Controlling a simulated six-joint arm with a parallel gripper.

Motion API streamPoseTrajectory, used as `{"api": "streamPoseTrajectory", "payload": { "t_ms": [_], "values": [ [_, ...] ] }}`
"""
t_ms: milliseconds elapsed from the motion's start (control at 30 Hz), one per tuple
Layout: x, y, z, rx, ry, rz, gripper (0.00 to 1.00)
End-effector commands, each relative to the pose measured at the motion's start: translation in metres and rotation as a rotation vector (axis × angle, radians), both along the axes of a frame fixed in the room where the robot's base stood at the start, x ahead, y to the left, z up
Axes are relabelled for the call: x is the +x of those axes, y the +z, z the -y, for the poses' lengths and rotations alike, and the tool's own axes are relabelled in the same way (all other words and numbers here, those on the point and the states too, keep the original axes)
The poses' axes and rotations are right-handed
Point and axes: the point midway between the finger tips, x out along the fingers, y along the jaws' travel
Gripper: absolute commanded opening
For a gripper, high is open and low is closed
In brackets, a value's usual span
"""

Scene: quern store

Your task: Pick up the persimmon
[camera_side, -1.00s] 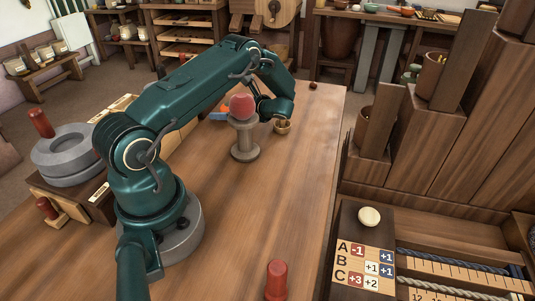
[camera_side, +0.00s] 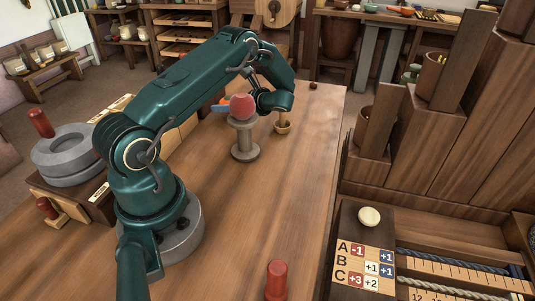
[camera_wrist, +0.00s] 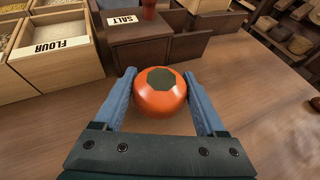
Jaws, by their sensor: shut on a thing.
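The persimmon (camera_wrist: 161,92) is orange and round, with a dark green cap facing the wrist camera. My gripper (camera_wrist: 162,88) has its two blue fingers closed on either side of it. In the side view only a sliver of orange, the persimmon (camera_side: 227,100), shows by a blue finger of my gripper (camera_side: 219,107). The rest is hidden behind a pinkish-red lump and my arm. It appears held above the table.
A grey pedestal (camera_side: 245,146) bearing the pinkish-red lump (camera_side: 241,107) stands in front of the gripper. Boxes labelled FLOUR (camera_wrist: 58,47) and SALT (camera_wrist: 123,20) lie beyond. The table (camera_side: 300,180) is clear toward the right.

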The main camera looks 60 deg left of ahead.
Motion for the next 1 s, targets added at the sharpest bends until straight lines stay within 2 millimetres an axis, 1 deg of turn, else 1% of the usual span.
{"api": "streamPoseTrajectory", "payload": {
  "t_ms": [33,300,500,633,1000],
  "values": [
    [0.000,0.008,0.000,0.002,0.001,0.003,0.13],
    [0.000,0.052,-0.001,0.004,0.000,0.005,0.13],
    [0.000,0.075,0.000,0.003,0.001,0.001,0.13],
    [0.000,0.081,0.000,0.002,0.000,0.000,0.13],
    [0.000,0.082,0.000,0.002,0.000,-0.001,0.13]
  ]
}}
